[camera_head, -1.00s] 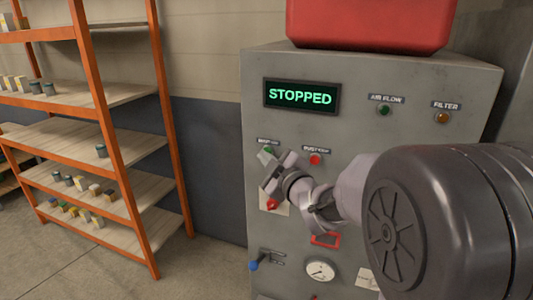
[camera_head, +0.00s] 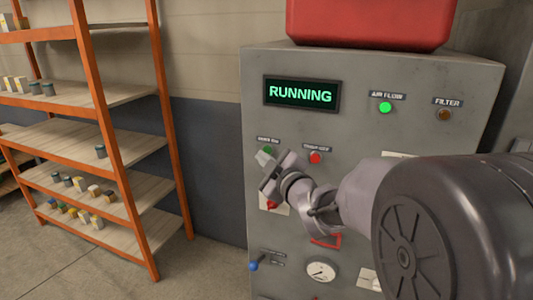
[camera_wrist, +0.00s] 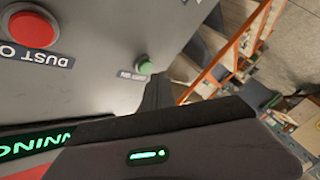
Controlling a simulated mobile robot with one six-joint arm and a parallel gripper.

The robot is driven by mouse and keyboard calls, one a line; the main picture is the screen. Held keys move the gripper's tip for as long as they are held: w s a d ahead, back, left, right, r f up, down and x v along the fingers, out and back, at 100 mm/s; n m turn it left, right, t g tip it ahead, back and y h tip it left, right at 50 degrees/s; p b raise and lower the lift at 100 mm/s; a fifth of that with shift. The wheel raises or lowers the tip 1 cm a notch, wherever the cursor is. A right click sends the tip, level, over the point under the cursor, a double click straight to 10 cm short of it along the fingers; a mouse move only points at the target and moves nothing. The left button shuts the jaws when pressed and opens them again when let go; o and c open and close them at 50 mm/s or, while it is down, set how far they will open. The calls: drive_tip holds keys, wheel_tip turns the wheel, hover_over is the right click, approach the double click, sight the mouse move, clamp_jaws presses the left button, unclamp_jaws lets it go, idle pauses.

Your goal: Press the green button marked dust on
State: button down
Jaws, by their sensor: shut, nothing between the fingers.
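The green button (camera_head: 264,153) sits on the left of the grey cabinet front, under a small label too blurred to read in the head view. It also shows in the wrist view (camera_wrist: 146,67), beside the dark fingers. My gripper (camera_head: 267,168) is shut and empty, its tip just in front of and below the green button. I cannot tell whether it touches the button. The display (camera_head: 301,94) reads RUNNING in green. The air flow lamp (camera_head: 385,107) glows green.
A red button (camera_head: 315,158), labelled dust off, is right of the green one. Another red control (camera_head: 271,205) is partly behind my gripper. Below are a blue-knobbed lever (camera_head: 254,265) and a gauge (camera_head: 320,271). An orange shelf rack (camera_head: 122,150) stands left, with open floor before it.

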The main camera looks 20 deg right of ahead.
drive_tip(key=s+a+b, duration=0.1)
drive_tip(key=s, duration=0.1)
drive_tip(key=s+a+b, duration=0.1)
drive_tip(key=s+a, duration=0.1)
drive_tip(key=shift+b, duration=0.35)
idle(0.5)
